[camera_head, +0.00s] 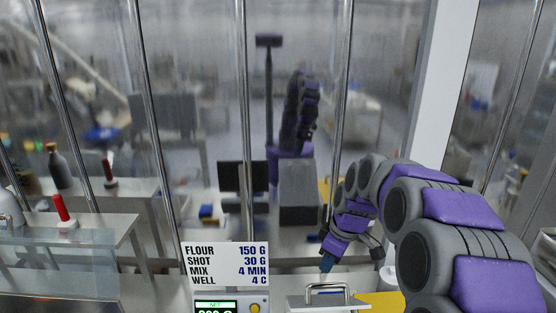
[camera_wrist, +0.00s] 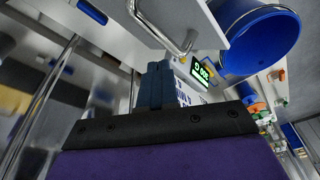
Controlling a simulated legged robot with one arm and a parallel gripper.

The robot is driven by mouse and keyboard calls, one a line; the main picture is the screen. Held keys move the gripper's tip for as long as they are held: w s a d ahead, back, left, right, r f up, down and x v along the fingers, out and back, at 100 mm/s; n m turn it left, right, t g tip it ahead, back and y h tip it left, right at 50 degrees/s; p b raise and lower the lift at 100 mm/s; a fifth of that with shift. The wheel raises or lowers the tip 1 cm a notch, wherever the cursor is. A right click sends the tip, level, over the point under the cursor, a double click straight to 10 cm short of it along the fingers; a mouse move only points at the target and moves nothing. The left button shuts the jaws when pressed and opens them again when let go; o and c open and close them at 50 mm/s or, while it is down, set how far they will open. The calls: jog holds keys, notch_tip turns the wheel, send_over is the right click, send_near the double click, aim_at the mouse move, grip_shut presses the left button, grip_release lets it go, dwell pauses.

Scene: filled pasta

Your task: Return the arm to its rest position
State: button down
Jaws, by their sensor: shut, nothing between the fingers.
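My arm (camera_head: 430,225), purple and grey, reaches in from the right in the head view and bends down at the wrist. My gripper (camera_head: 326,264) points down, with its blue fingers just above a metal bar handle (camera_head: 327,288) on a pale box or lid. In the wrist view my gripper (camera_wrist: 157,76) shows its blue fingers together with nothing between them. The handle (camera_wrist: 187,42) lies just beyond the fingertips there. I cannot tell whether the fingers touch it.
A recipe sign (camera_head: 225,264) and a green-lit scale display (camera_head: 216,307) stand left of the gripper. A blue bucket (camera_wrist: 262,42) is at upper right in the wrist view. Vertical metal bars (camera_head: 153,130) stand before a reflective wall behind the counter.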

jog(key=s+f+m+g+h+b, duration=0.1)
jog(key=s+f+m+b, duration=0.25)
jog(key=s, duration=0.85)
jog(key=s+f+m+g+h+b, duration=0.15)
jog(key=s+f+m, duration=0.25)
jog(key=s, duration=0.9)
jog(key=s+f+m+g+b, duration=0.1)
jog(key=s+f+m+b, duration=0.25)
jog(key=s, duration=0.85)
jog(key=w+r+t+p, duration=0.1)
jog(key=w+r+p, duration=0.45)
jog(key=w, duration=0.75)
jog(key=w+r+t+p, duration=0.1)
jog(key=w+r+p, duration=0.1)
jog(key=w+r, duration=0.85)
jog(key=w+r+t+p, duration=0.1)
jog(key=w+r+p, duration=0.25)
jog(key=w, duration=1.25)
notch_tip(320, 180, down, 12)
jog(key=s, duration=0.2)
jog(key=shift+d+f, duration=0.15)
jog(key=shift+d, duration=0.3)
jog(key=shift+s, duration=0.2)
